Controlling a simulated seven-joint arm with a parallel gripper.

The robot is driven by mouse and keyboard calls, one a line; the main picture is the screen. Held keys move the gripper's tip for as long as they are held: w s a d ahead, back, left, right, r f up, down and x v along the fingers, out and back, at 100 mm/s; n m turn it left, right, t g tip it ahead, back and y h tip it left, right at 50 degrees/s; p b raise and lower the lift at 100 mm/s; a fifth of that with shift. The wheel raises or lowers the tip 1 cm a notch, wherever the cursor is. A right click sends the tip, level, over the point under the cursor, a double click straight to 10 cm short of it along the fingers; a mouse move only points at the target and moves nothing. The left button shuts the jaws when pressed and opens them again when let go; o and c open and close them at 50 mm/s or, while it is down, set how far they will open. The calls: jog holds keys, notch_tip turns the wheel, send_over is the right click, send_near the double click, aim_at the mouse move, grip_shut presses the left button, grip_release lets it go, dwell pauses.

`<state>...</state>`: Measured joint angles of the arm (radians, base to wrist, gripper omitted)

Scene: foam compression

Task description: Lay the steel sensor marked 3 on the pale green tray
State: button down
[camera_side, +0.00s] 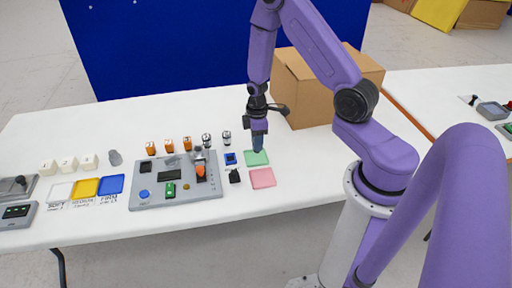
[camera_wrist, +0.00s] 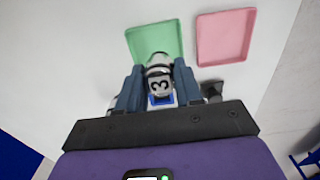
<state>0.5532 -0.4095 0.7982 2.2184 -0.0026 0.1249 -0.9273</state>
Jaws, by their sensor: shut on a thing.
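The steel sensor marked 3 (camera_wrist: 159,77) is a short silvery cylinder with a white band and a dark 3. My gripper (camera_wrist: 158,78) is shut on it, one finger on each side. In the wrist view it overlaps the near edge of the pale green tray (camera_wrist: 155,39); whether it touches the tray I cannot tell. In the side view my gripper (camera_side: 258,147) points down at the back edge of the green tray (camera_side: 257,159), and its fingers hide the sensor. The visible part of the tray is empty.
A pink tray (camera_side: 262,178) lies beside the green one. A small blue item (camera_side: 231,158) and a black item (camera_side: 235,175) are to the left. A grey test device (camera_side: 178,190) stands further left, with orange and steel sensors behind. A cardboard box (camera_side: 310,90) stands behind.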

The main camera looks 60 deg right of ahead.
jog(key=shift+w+f, duration=0.2)
jog(key=shift+f, duration=1.65)
jog(key=shift+f, duration=0.15)
jog(key=c, duration=0.7)
grip_release()
jog(key=shift+c, duration=0.2)
